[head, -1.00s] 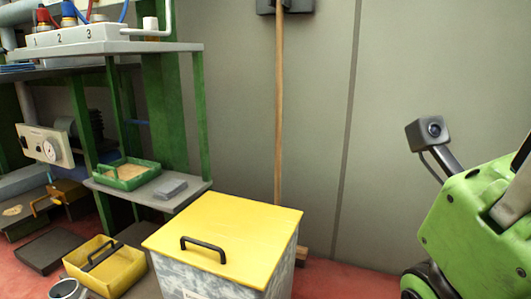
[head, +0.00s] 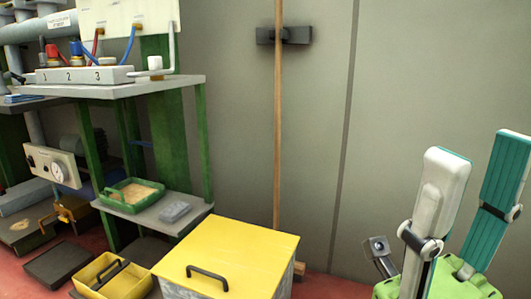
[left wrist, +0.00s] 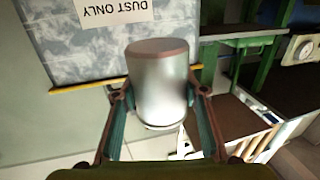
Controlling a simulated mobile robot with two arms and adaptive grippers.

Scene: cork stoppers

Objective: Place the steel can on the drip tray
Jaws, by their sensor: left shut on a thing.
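The steel can (left wrist: 160,72), a silver cylinder with a brownish end, is between the teal pads of my left gripper (left wrist: 160,96) in the left wrist view. The gripper is shut on it. Neither the can nor my left gripper shows in the head view. My right gripper (head: 482,150) stands at the right of the head view with its fingers apart and nothing between them. A dark flat tray (head: 58,264) lies on the red floor at the lower left of the head view; I cannot tell for sure that it is the drip tray.
A bin with a yellow lid (head: 228,255) stands in front of the shelf; its "DUST ONLY" side (left wrist: 75,50) shows inverted in the left wrist view. A yellow box (head: 88,275) is on the floor. A green sand tray (head: 112,199) sits on the low shelf. A broom (head: 278,130) leans at the wall.

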